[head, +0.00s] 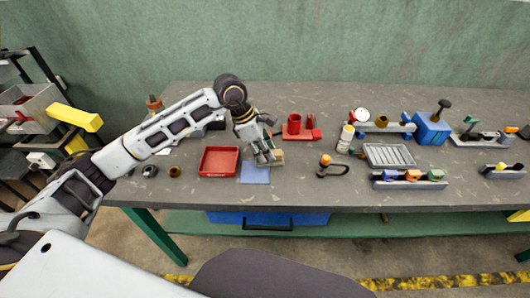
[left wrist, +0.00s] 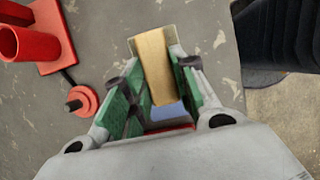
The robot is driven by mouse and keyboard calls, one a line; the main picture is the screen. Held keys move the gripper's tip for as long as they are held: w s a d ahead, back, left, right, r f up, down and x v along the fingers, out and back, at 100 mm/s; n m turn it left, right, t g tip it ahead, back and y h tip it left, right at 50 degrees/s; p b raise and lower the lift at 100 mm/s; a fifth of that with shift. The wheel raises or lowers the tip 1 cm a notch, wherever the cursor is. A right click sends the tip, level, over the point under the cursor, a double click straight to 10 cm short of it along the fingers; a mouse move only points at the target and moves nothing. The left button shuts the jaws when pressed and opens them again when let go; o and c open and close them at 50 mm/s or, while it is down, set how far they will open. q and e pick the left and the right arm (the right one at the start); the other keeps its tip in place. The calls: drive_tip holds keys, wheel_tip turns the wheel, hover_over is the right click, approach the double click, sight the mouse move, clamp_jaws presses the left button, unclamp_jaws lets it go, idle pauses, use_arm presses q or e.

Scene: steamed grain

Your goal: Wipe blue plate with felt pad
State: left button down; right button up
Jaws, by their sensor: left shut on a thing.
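The blue plate (head: 255,173) is a flat blue square on the grey table, near its front edge. My left gripper (head: 268,158) is over the plate's upper right side. In the left wrist view its green-lined fingers (left wrist: 150,90) are shut on the felt pad (left wrist: 155,62), a tan block. The pad also shows small in the head view (head: 278,157), at the fingertips. I cannot tell whether the pad touches the plate. My right gripper is not in view.
A red tray (head: 203,174) lies just left of the plate. A red fixture (head: 297,130) stands behind it to the right. A hooked tool with an orange end (head: 327,162), a white bottle (head: 345,139) and a grey ribbed tray (head: 389,156) are farther right.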

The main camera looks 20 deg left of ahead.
use_arm(q)
drive_tip(key=shift+r, duration=0.3)
drive_tip(key=shift+r+p, duration=0.5)
drive_tip(key=shift+r, duration=0.9)
